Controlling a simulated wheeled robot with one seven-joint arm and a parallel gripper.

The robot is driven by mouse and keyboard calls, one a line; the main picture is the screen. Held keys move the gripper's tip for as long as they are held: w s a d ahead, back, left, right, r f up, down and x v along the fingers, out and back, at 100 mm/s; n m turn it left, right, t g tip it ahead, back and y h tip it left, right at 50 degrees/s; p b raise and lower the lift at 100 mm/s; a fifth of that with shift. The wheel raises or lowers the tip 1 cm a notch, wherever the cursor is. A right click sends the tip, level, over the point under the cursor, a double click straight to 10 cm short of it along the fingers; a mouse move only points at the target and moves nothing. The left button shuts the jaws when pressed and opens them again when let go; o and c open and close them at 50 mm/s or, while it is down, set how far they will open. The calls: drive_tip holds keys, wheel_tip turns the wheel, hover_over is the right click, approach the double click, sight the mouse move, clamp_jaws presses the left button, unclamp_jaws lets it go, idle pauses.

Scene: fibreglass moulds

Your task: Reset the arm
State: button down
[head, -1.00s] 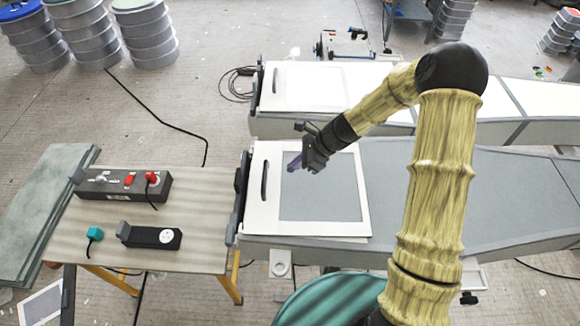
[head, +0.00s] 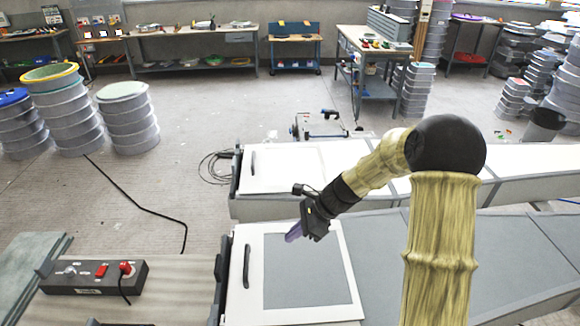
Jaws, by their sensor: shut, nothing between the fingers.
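My gripper (head: 294,233) is at the end of my yellow, bamboo-textured arm, which reaches up and bends to the left. The gripper points down and left above the near grey mould. Its purple fingertips look closed with nothing held. Below it is a white frame (head: 345,300) with a grey panel (head: 295,270) inside, on the left end of the near mould (head: 385,255). The gripper appears clear of the panel, though its exact height is hard to tell.
A table (head: 180,285) at lower left bears a dark control box (head: 95,278) with red switches. A second long mould (head: 310,165) lies behind the near one. Stacked drums (head: 128,120) stand at left, workbenches (head: 190,38) along the back. Open floor (head: 200,110) lies between, crossed by a black cable (head: 150,212).

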drive_tip(key=shift+s, duration=0.1)
drive_tip(key=s+d+r+n+t+h, duration=0.1)
drive_tip(key=s+d+r+n+h, duration=0.1)
drive_tip(key=s+d+n+h, duration=0.2)
drive_tip(key=s+d+r+n+t+h, duration=0.1)
drive_tip(key=s+d+r+n+h, duration=0.2)
drive_tip(key=s+d+n, duration=0.6)
drive_tip(key=s+n, duration=0.4)
drive_tip(key=shift+d+r+n+t+h, duration=0.2)
drive_tip(key=shift+r+n+t+h, duration=0.1)
drive_tip(key=shift+r+t+h, duration=0.1)
drive_tip(key=shift+a, duration=0.15)
